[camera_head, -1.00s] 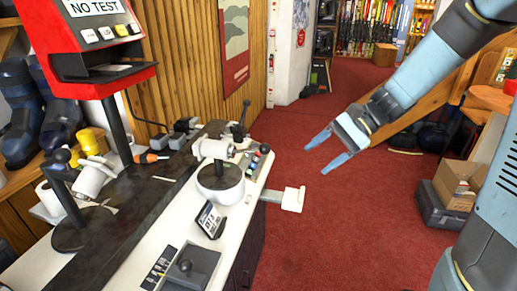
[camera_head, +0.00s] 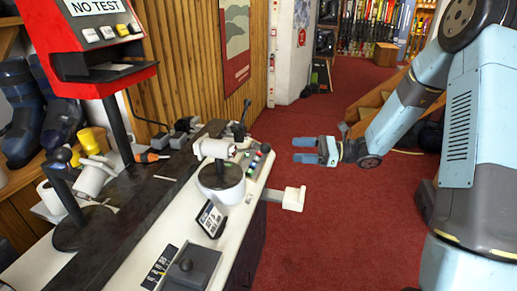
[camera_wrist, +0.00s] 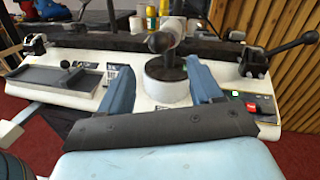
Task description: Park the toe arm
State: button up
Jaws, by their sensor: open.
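The binding bench (camera_head: 170,235) stands at the left. A round white turret (camera_head: 222,190) with a dark top carries a white cylinder (camera_head: 212,148). A second upright with a black ball-knob lever (camera_head: 62,155) and white roller (camera_head: 90,180) stands at the bench's left. No label shows which part is the toe arm. My gripper (camera_head: 300,150) is open and empty above the red floor, right of the bench and apart from it. In the wrist view its fingers (camera_wrist: 160,80) flank the turret's line of sight.
A white paddle (camera_head: 293,198) juts out from the bench's right side. A small display (camera_head: 211,218), a grey tray (camera_head: 188,268), coloured buttons (camera_head: 258,160) and a black lever (camera_head: 243,115) are on the bench. A red test unit (camera_head: 95,50) rises behind. Red carpet is free between.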

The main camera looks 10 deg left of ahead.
aim_at(259, 148)
jog(key=a, duration=0.9)
jog(key=s+a, duration=0.1)
jog(key=a, duration=0.3)
jog(key=shift+a, duration=0.2)
jog(key=shift+w, duration=0.1)
grip_shut()
